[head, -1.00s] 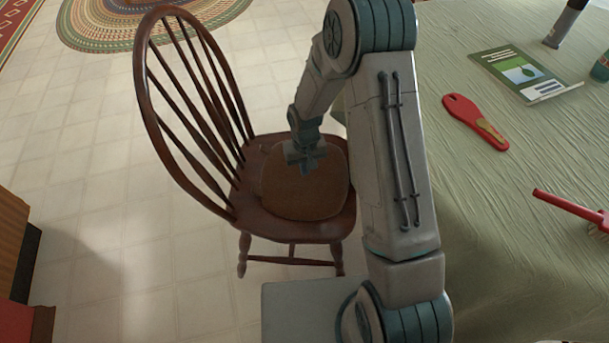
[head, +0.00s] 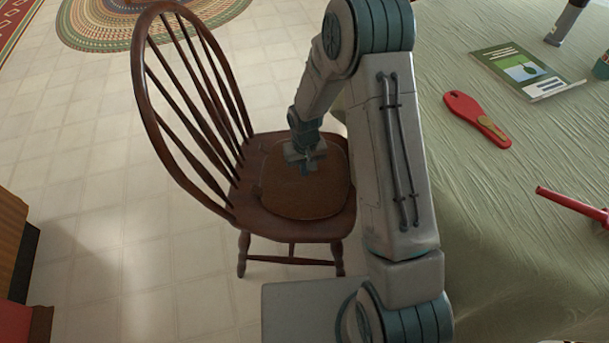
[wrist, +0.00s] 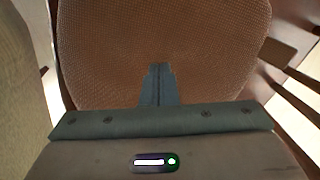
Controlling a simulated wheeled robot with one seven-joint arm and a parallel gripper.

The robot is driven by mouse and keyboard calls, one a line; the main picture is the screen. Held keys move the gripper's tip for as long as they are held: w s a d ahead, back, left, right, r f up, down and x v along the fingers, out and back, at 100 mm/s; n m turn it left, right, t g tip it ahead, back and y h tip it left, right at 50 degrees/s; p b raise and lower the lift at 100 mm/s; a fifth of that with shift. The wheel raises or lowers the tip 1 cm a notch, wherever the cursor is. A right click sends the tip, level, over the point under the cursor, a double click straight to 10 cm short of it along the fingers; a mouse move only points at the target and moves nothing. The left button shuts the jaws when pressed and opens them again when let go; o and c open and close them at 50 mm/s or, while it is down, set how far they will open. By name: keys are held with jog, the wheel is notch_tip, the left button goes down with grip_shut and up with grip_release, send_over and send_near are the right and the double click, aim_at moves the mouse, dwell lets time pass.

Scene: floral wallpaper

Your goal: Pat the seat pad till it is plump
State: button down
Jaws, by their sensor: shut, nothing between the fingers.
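The brown seat pad (head: 320,198) lies on the seat of a dark wooden chair (head: 245,205). It looks low and thin in the head view, with its edge close to the wood. In the wrist view the pad (wrist: 100,50) shows a woven brown surface filling most of the picture. My gripper (head: 305,172) points down over the middle of the pad. Its fingers (wrist: 160,68) are shut together with nothing between them. The fingertips are at or just above the pad; I cannot tell whether they touch it.
The chair's spindled back (head: 190,110) rises to the left of my gripper. A table with a green cloth (head: 500,230) is close on the right, holding a red-handled item (head: 478,120), a booklet (head: 525,72) and a red stick (head: 570,205). Open tiled floor lies left.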

jog(key=shift+f+b, duration=0.95)
jog(key=shift+f, duration=0.5)
jog(key=shift+r, duration=0.15)
jog(key=shift+r+p, duration=1.2)
jog(key=shift+r, duration=0.5)
jog(key=shift+f, duration=0.15)
jog(key=shift+f+b, duration=1.3)
jog(key=shift+f, duration=0.3)
jog(key=shift+r+p, duration=1.15)
jog(key=shift+r, duration=0.6)
jog(key=shift+f, duration=0.1)
